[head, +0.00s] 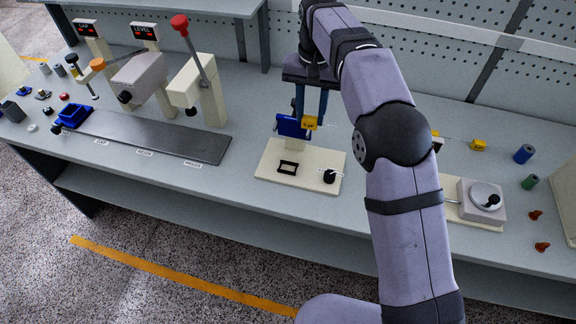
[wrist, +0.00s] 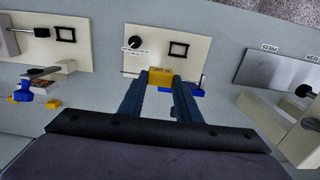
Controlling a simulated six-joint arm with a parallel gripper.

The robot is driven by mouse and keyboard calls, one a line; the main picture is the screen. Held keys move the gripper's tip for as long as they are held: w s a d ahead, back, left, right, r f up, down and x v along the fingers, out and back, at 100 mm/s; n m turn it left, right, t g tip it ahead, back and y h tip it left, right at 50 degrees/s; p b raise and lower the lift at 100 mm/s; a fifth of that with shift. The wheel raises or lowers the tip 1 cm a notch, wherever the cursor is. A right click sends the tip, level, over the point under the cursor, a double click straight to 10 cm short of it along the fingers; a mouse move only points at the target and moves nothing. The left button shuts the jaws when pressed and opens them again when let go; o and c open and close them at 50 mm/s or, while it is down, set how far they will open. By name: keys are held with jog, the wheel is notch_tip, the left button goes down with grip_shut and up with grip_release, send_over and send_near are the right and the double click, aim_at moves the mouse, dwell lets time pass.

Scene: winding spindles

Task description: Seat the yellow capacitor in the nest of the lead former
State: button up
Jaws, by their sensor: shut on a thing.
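The capacitor shows between my blue fingertips in the wrist view (wrist: 160,76). Below it is a cream base plate (head: 265,168) with a black rectangular frame (head: 287,167) and a black knob (head: 330,176). This plate appears to be the lead former, and the frame its nest. The frame is empty, and the capacitor is apart from it, above and behind. A blue part (head: 289,127) stands close beside the capacitor at the rear of the plate.
A second cream base with a grey dial (head: 486,196) stands to the right, partly hidden by my arm. A yellow part (head: 478,145), blue cylinder (head: 523,154) and green cylinder (head: 530,182) lie near it. A dark strip (head: 150,137) and lever machine (head: 205,85) are left.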

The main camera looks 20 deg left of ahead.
jog(key=r, duration=0.1)
send_over(288, 168)
notch_tip(288, 168, down, 18)
jog(key=p, duration=0.4)
dwell(0.5)
jog(key=shift+f, duration=0.1)
jog(key=o, duration=1)
notch_tip(288, 168, up, 12)
jog(key=b, duration=0.4)
jog(key=shift+r, duration=0.2)
jog(key=shift+d, duration=0.15)
